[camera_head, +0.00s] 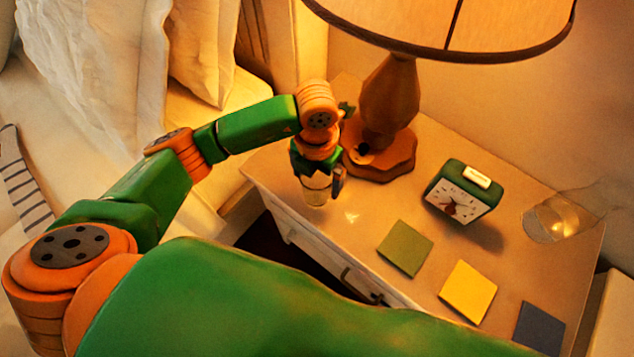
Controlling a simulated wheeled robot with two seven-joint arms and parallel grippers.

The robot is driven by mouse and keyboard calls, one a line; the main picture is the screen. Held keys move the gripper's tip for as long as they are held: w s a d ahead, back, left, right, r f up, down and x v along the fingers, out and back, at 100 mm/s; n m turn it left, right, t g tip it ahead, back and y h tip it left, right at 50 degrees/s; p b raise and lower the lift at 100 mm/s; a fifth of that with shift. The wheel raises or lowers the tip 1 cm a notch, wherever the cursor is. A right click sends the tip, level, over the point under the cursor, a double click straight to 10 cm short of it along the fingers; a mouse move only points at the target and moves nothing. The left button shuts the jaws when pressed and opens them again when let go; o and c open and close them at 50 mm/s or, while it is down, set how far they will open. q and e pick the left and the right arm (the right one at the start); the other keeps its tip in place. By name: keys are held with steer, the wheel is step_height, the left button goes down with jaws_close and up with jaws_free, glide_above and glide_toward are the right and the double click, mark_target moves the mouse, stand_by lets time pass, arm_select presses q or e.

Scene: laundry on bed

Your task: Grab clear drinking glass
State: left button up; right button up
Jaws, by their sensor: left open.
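A small clear drinking glass (316,194) stands at the left front edge of the nightstand. My left gripper (319,178) points down right at this glass. It is open, with one dark finger at the right side of the glass; the other finger is hard to make out. I cannot tell whether the fingers touch the glass. The gripper and wrist hide the upper part of the glass. Another clear glass vessel (558,219) is at the right of the nightstand, its outline faint. My right gripper is not in view.
The nightstand (378,213) holds a lamp (386,110) close behind my left gripper, a green alarm clock (461,192), and green (405,248), yellow (468,291) and dark blue (539,328) squares. The bed (85,85) lies at the left.

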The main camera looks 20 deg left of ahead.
mark_target(317, 186)
arm_select(q)
step_height(317, 186, down, 4)
steer(key=shift+r, duration=0.25)
steer(key=c, duration=1.4)
